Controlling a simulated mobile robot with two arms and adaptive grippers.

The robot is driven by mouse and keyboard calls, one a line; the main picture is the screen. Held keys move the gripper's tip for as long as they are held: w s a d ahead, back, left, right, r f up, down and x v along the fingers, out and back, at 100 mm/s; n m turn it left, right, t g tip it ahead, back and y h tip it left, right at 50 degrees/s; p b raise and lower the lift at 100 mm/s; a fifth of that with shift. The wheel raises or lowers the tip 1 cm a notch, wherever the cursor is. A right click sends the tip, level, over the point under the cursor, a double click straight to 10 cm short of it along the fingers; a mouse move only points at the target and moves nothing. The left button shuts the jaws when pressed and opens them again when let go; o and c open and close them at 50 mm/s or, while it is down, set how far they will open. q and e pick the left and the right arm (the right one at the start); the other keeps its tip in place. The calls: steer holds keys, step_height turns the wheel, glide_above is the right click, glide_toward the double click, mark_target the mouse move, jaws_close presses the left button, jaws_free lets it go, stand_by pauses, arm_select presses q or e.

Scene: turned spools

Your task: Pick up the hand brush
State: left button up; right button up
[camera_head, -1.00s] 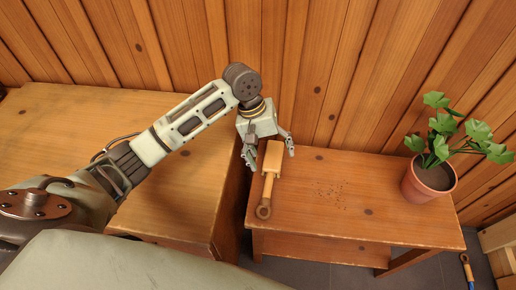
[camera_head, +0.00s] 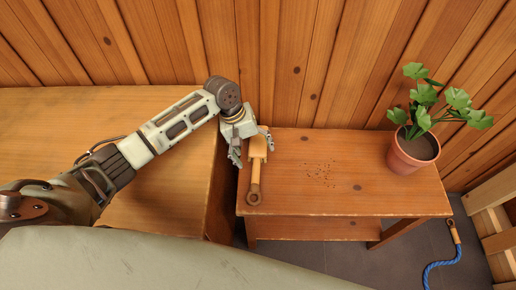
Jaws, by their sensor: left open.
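The hand brush (camera_head: 256,174) lies near the left end of the small wooden table (camera_head: 385,197). It has a light wooden block at the back and a thin handle with a dark ring end toward me. My left gripper (camera_head: 252,148) is over the block, pointing down, with its fingers open. One finger is on the left of the block and the other on its right. The palm hides the far end of the block. I cannot tell whether the fingers touch it. My right gripper is not in view.
A potted plant (camera_head: 413,152) stands at the table's right end. Dark crumbs (camera_head: 321,174) lie mid-table. A larger wooden surface (camera_head: 60,135) is on the left, and a plank wall (camera_head: 330,60) is behind. A blue rope (camera_head: 441,267) with a wooden handle is at lower right.

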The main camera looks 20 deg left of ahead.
mark_target(259, 161)
arm_select(q)
steer(key=x, duration=0.4)
steer(key=shift+d+f, duration=0.1)
steer(key=shift+f, duration=0.2)
steer(key=shift+c, duration=0.2)
steer(key=c, duration=1.5)
steer(key=shift+r, duration=0.5)
steer(key=c, duration=0.3)
steer(key=r, duration=0.2)
steer(key=d+r, duration=0.1)
steer(key=shift+d+r, duration=0.1)
steer(key=shift+r, duration=0.3)
jaws_close()
steer(key=d+r, duration=0.6)
steer(key=d, duration=0.4)
steer(key=shift+w+d, duration=0.25)
steer(key=shift+w, duration=0.1)
steer(key=shift+r, duration=0.15)
